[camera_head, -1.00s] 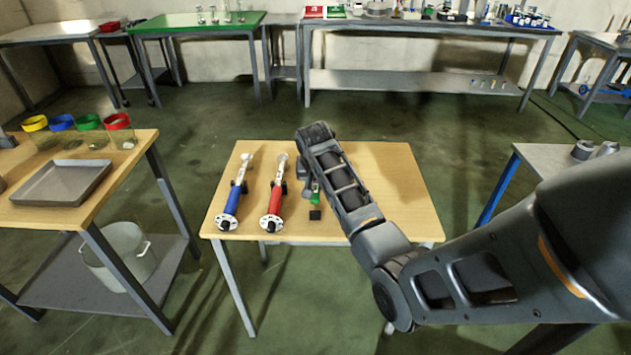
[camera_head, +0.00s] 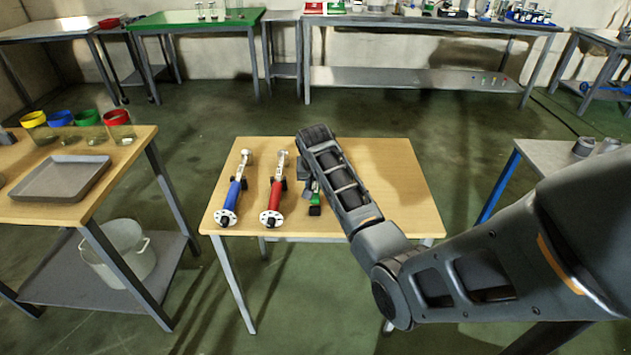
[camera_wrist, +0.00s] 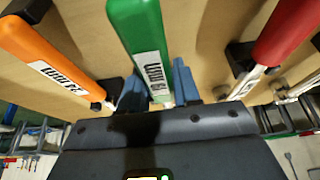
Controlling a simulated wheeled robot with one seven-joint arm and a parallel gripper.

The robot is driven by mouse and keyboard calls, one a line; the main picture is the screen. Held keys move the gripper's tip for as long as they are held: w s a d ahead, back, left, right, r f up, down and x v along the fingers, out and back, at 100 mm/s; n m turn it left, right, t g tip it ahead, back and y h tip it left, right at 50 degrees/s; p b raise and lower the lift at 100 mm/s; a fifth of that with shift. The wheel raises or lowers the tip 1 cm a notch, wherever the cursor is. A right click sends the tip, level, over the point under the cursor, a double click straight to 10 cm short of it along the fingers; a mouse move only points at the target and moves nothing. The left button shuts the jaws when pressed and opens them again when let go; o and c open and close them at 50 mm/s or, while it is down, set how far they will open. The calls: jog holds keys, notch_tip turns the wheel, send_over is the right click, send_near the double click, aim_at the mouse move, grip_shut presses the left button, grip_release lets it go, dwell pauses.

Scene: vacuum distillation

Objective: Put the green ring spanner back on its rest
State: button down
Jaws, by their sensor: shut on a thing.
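The green ring spanner (camera_wrist: 140,35) lies between the two blue fingertips of my gripper (camera_wrist: 160,88) in the wrist view. Its handle points away from the gripper body, and a white label with dark letters shows on it. My gripper is shut on it. The ring end is hidden by the gripper. In the head view my arm covers most of this spanner; only a small green and dark part (camera_head: 314,211) shows at the arm's left edge. Its rest is hidden from the head view, and I cannot tell whether the spanner touches it.
A red spanner (camera_head: 275,196) and a blue spanner (camera_head: 235,191) lie left on the wooden table (camera_head: 405,190). The wrist view shows an orange-handled tool (camera_wrist: 45,55) on one side, the red one on the other, with black supports (camera_wrist: 240,55) close by. A side table holds a tray (camera_head: 62,180).

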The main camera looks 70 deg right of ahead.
jog(key=shift+f+b, duration=0.3)
jog(key=shift+f, duration=0.5)
jog(key=c, duration=0.7)
grip_release()
jog(key=shift+r, duration=0.1)
jog(key=v, duration=0.7)
jog(key=shift+a+r, duration=0.15)
jog(key=shift+r, duration=0.1)
jog(key=shift+s, duration=0.1)
